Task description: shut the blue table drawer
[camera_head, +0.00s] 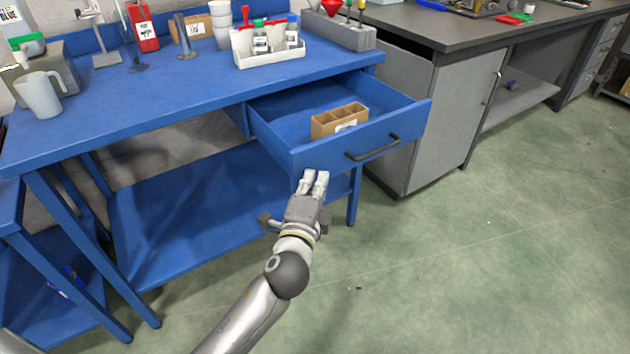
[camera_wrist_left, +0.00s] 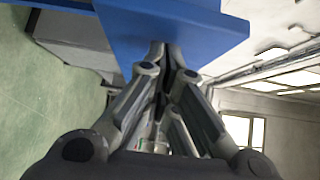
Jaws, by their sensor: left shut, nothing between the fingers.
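The blue table drawer (camera_head: 288,140) stands pulled out from under the blue table (camera_head: 150,95) in the head view. A dark handle (camera_head: 373,147) is on its front panel, and a brown divided box (camera_head: 339,119) lies inside. My left gripper (camera_head: 314,178) is shut and empty at the lower left part of the drawer front. In the left wrist view its fingertips (camera_wrist_left: 166,48) are at the blue drawer panel (camera_wrist_left: 185,30); I cannot tell whether they touch it. My right gripper is not in view.
A white tray with bottles (camera_head: 270,58) and a white mug (camera_head: 40,95) stand on the table. A grey workbench (camera_head: 440,30) with a cabinet stands close to the drawer's right. The green floor in front is clear.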

